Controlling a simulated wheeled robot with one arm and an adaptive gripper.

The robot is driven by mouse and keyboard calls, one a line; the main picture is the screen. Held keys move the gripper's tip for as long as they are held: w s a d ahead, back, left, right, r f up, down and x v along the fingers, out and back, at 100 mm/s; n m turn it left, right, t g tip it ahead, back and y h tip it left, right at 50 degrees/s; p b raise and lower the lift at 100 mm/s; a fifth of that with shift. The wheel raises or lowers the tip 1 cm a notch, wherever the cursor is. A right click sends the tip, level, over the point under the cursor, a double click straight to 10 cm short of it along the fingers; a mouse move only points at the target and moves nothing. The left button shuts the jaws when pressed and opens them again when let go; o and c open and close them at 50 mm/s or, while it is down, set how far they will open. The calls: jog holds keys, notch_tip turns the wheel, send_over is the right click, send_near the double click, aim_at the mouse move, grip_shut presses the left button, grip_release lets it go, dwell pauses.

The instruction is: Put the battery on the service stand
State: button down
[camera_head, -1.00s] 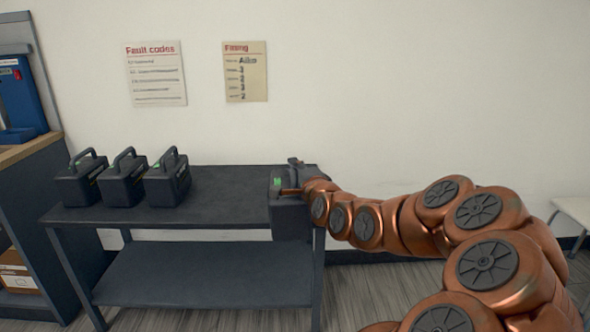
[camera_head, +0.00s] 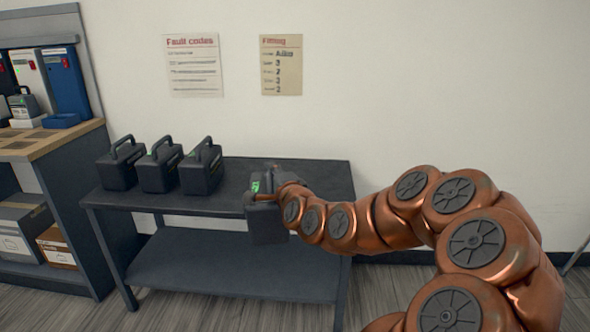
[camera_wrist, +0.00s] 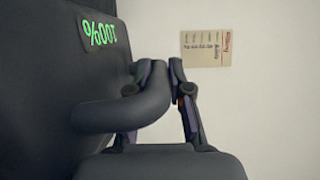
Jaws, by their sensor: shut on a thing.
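My gripper (camera_wrist: 165,95) is shut on the handle of a dark battery (camera_wrist: 98,70), whose green display reads 100% in the wrist view. In the head view the held battery (camera_head: 266,222) is in front of the right part of a dark two-level table; whether it touches the table I cannot tell. My copper arm hides part of it. Three similar dark batteries with handles stand in a row on the table's left half: left (camera_head: 117,172), middle (camera_head: 158,174) and right (camera_head: 200,174). I cannot tell which thing is the service stand.
The dark table (camera_head: 320,175) has free room on its right half and an empty lower shelf (camera_head: 225,265). At left stands a wood-topped bench (camera_head: 60,140) with a small device with a handle (camera_head: 25,105), blue units (camera_head: 65,82) and boxes (camera_head: 18,232) below. Two notices hang on the wall.

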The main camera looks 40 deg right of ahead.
jog(key=w+a+f+n+y, duration=0.1)
jog(key=w+a+f+y, duration=0.1)
jog(key=w+a, duration=0.6)
jog(key=w+a+f+n+y, duration=0.1)
jog(key=w+a, duration=0.7)
jog(key=a, duration=0.8)
jog(key=shift+w+f+n+t+y, duration=0.2)
jog(key=shift+f+n+t+y, duration=0.25)
jog(key=shift+y, duration=0.35)
